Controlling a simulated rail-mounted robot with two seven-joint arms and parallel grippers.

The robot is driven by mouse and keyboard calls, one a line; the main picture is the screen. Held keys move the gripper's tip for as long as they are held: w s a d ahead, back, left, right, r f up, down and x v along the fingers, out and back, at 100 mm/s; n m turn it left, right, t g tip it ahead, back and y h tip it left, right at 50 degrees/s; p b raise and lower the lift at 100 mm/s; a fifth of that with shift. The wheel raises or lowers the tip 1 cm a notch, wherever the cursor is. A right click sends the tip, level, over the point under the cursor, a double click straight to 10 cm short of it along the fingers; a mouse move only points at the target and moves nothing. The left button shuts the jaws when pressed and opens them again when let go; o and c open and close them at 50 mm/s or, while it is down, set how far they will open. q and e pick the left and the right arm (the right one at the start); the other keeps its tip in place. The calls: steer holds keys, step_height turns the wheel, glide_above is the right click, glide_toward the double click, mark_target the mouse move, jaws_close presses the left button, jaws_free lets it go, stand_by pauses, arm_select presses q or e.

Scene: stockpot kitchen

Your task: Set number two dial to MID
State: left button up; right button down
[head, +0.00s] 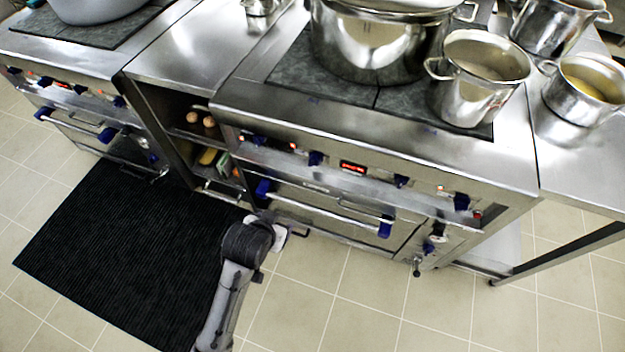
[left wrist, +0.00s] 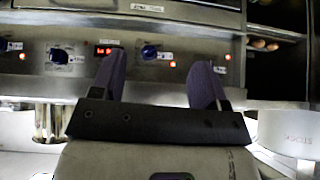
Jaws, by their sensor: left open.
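The stove's front panel carries a row of blue dials. The second dial from the left (head: 316,158) is left of the red display (head: 352,167) in the head view; its setting is too small to read. In the left wrist view, which appears upside down, this dial (left wrist: 150,52) lies between the fingertips of my left gripper (left wrist: 160,60). The gripper is open and empty, with a gap around the dial's outline; I cannot tell its exact distance from the panel. In the head view my left arm reaches up to the stove front, and its fingertips are not clear. My right gripper is not in view.
An oven handle with blue ends (head: 325,207) runs below the panel. Pots (head: 375,45) stand on the stove top. An open shelf with eggs (head: 209,121) is left of the stove. A black mat (head: 120,250) lies on the clear floor.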

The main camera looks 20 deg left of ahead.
arm_select(q)
steer(key=w+a+f+n+t+y+b, duration=0.1)
steer(key=w+f+b, duration=0.3)
steer(key=f, duration=0.2)
steer(key=w+a+f+y+b, duration=0.1)
steer(key=w+f+b, duration=0.25)
steer(key=f, duration=0.35)
steer(key=t, duration=1)
glide_toward(313, 166)
steer(key=shift+h, duration=0.4)
steer(key=w+b, duration=0.1)
steer(key=w, duration=0.2)
steer(key=w+a+b, duration=0.1)
steer(key=w+b, duration=0.1)
steer(key=w, duration=0.1)
steer(key=w+b, duration=0.1)
steer(key=w, duration=0.2)
steer(key=shift+w+a+r+b, duration=0.1)
steer(key=shift+a+b, duration=0.1)
steer(key=shift+b, duration=0.15)
steer(key=shift+w+r, duration=0.1)
steer(key=shift+w, duration=0.6)
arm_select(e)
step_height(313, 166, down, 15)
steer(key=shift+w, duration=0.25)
arm_select(q)
steer(key=shift+c, duration=0.2)
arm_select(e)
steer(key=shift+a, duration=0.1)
